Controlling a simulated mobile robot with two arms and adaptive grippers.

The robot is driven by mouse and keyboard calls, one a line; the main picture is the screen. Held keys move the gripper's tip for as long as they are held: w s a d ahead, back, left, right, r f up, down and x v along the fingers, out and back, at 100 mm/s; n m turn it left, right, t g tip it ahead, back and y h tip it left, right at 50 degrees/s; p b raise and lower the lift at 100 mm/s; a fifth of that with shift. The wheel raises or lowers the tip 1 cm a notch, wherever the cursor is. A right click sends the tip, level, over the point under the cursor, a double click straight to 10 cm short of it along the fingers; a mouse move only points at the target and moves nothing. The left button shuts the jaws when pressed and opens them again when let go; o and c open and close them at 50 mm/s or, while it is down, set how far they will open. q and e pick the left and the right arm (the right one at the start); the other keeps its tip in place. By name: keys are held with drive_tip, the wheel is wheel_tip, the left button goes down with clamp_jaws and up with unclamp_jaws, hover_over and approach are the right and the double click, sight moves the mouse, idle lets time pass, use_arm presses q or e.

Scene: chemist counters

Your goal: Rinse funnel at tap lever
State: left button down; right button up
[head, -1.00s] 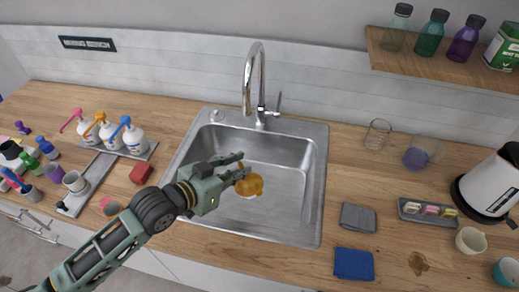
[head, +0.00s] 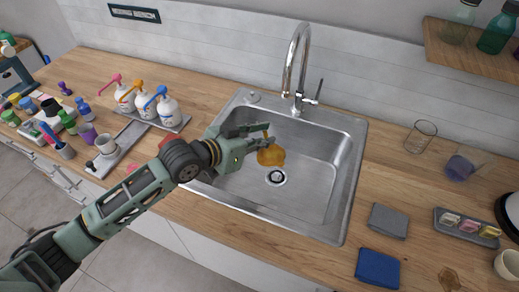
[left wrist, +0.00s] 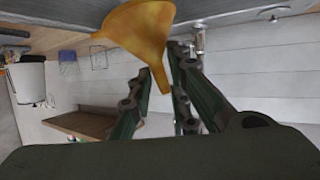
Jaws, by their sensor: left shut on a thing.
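The amber funnel (head: 271,155) is in my left gripper (head: 268,135), over the steel sink basin. In the left wrist view the funnel (left wrist: 142,32) is held by its rim side or spout between the fingers (left wrist: 160,75); the exact contact is partly hidden. The tap (head: 297,65) rises behind the sink, with its lever (head: 319,90) on the right side of its base. The funnel is in front of the tap and apart from it. No water stream shows. My right gripper is not in view.
The sink rim (head: 345,190) surrounds the basin, with a drain (head: 276,177) below the funnel. Pump bottles (head: 167,107) stand left. A grey cloth (head: 388,221), a blue cloth (head: 378,267) and a glass beaker (head: 421,137) lie or stand right. Wooden shelf (head: 470,45) overhangs upper right.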

use_arm(q)
drive_tip(key=w+b, duration=0.1)
drive_tip(key=w+f+b, duration=0.1)
drive_tip(key=w, duration=0.1)
drive_tip(key=shift+w+d+b, duration=0.2)
drive_tip(key=shift+b, duration=0.2)
drive_tip(key=shift+w+d+f+b, duration=0.15)
drive_tip(key=shift+w+b, duration=0.3)
drive_tip(key=shift+w, duration=0.5)
drive_tip(key=shift+w+d+f+b, duration=0.15)
drive_tip(key=shift+w+b, duration=0.25)
drive_tip(key=shift+w, duration=0.55)
drive_tip(key=shift+r, duration=0.1)
